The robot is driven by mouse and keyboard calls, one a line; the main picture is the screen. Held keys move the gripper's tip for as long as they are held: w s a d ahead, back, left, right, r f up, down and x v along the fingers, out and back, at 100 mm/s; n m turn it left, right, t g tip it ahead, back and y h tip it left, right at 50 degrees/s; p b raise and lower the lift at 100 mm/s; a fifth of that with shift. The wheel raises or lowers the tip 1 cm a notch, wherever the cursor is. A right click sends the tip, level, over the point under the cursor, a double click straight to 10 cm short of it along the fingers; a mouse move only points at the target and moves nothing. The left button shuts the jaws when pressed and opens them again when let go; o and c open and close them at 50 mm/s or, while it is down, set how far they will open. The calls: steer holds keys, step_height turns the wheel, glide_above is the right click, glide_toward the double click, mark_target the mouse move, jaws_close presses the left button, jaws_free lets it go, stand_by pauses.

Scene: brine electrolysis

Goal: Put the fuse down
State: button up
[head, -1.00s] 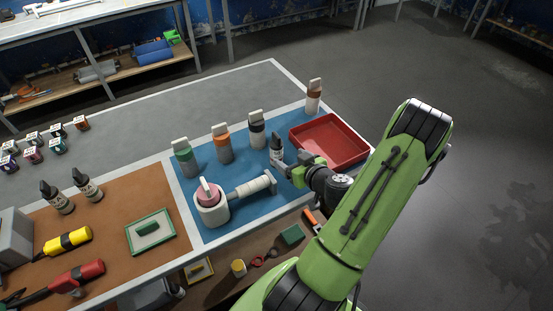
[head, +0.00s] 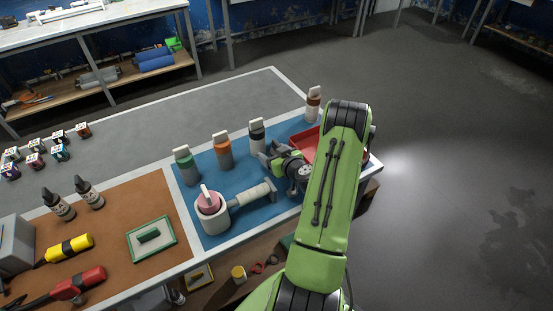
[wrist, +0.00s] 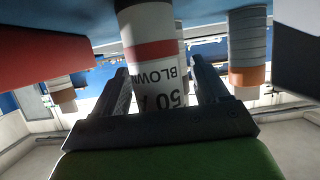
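The fuse (wrist: 150,50) is a white cylinder with a red band and the label "50 A BLOWN", upside down in the wrist view. It is between the two fingers of my gripper (wrist: 160,90), which appear to close on its sides. In the head view my gripper (head: 281,157) is low over the right part of the blue mat (head: 240,180). My arm and wrist largely hide the fuse there. Its far end runs out of the wrist view, so I cannot tell whether it touches the mat.
A red tray (head: 305,143) is just right of my gripper, partly behind my arm. Green (head: 186,167), orange (head: 222,151), black (head: 257,136) and brown-banded (head: 313,104) containers stand along the mat's back. A white pot with a pink top (head: 211,212) stands front left.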

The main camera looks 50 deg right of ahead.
steer(key=c, duration=1.2)
steer(key=shift+o, duration=0.2)
step_height(320, 180, up, 28)
steer(key=p, duration=0.4)
steer(key=shift+p, duration=0.35)
